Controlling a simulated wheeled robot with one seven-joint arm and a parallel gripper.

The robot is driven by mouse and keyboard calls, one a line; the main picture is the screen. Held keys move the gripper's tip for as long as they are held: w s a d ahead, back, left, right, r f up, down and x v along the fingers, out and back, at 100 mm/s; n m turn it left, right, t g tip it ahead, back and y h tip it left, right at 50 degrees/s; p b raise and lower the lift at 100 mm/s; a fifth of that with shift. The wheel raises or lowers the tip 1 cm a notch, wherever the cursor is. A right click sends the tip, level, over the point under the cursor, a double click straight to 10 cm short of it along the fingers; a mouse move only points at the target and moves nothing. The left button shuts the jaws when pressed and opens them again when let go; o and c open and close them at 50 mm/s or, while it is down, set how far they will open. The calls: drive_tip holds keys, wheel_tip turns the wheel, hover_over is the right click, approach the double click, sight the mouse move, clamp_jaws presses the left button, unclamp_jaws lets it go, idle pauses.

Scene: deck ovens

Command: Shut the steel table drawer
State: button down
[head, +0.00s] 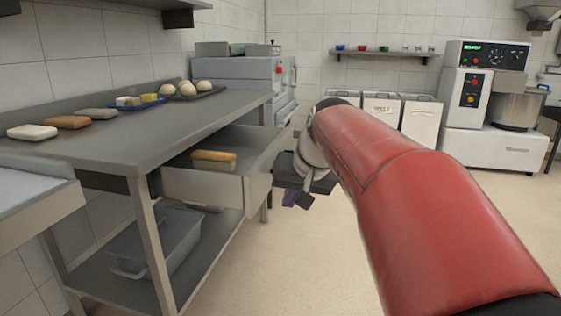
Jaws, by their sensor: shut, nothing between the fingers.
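The steel table (130,152) stands at the left in the head view. Its drawer (203,188) is pulled well out toward the right, with its front panel (262,178) facing my arm. A tan, bread-like block (214,160) lies inside the drawer. My gripper (303,202) is just right of the drawer front, pointing down, partly hidden behind my red arm. It is shut and empty. A small gap seems to show between it and the drawer front, but I cannot tell for sure whether they touch.
On the tabletop are several blocks, a blue tray (140,102) and a dark tray (197,94) with dough balls. A lidded grey bin (157,245) sits on the lower shelf. White bins (420,122) and a mixer (490,110) stand behind.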

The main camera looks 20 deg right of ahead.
drive_tip(key=w+d+r+m+t, duration=0.1)
drive_tip(key=w+d+r, duration=0.1)
drive_tip(key=w+d, duration=0.55)
drive_tip(key=w+d+r+m+t, duration=0.1)
drive_tip(key=w+d+r, duration=0.1)
drive_tip(key=w+d, duration=0.55)
drive_tip(key=w+a+f+p, duration=0.1)
drive_tip(key=w+a+f, duration=0.2)
drive_tip(key=w+f, duration=0.4)
drive_tip(key=shift+a+y, duration=0.2)
drive_tip(key=shift+y, duration=0.2)
drive_tip(key=shift+a, duration=0.1)
